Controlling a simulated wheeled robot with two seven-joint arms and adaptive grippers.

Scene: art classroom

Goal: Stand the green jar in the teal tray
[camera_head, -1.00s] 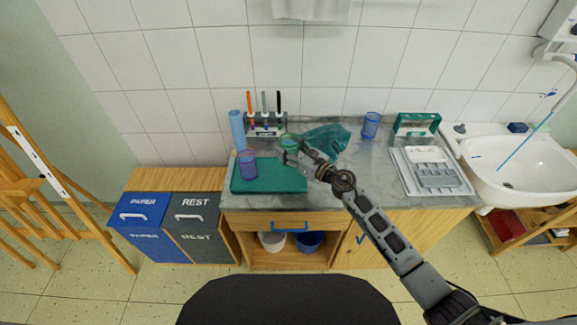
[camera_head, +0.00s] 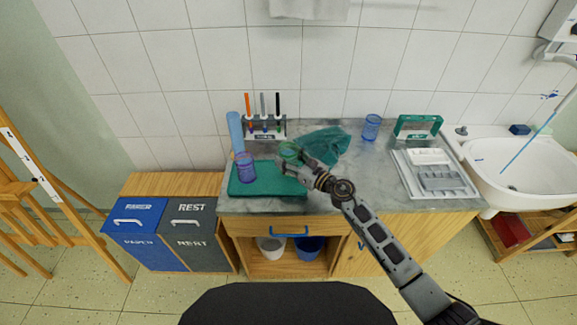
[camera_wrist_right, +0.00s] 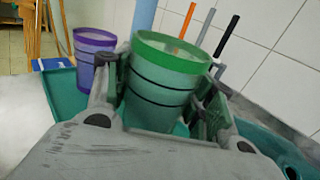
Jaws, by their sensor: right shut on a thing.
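The green jar (camera_wrist_right: 165,75) is between the fingers of my right gripper (camera_wrist_right: 165,98), which is shut on it; the jar looks roughly upright in the right wrist view. In the head view the right gripper (camera_head: 293,158) holds the jar (camera_head: 289,150) over the right end of the teal tray (camera_head: 262,186). I cannot tell whether the jar's base touches the tray; the gripper hides it. The tray also shows in the right wrist view (camera_wrist_right: 62,92). A purple jar (camera_head: 246,168) stands at the tray's left end. My left gripper is out of view.
Behind the tray are a rack of pens (camera_head: 264,126) and a blue roll (camera_head: 235,131). A crumpled teal cloth (camera_head: 327,143) lies right of the gripper. A blue jar (camera_head: 371,127) and a white palette tray (camera_head: 433,172) stand farther right. The tray's middle is clear.

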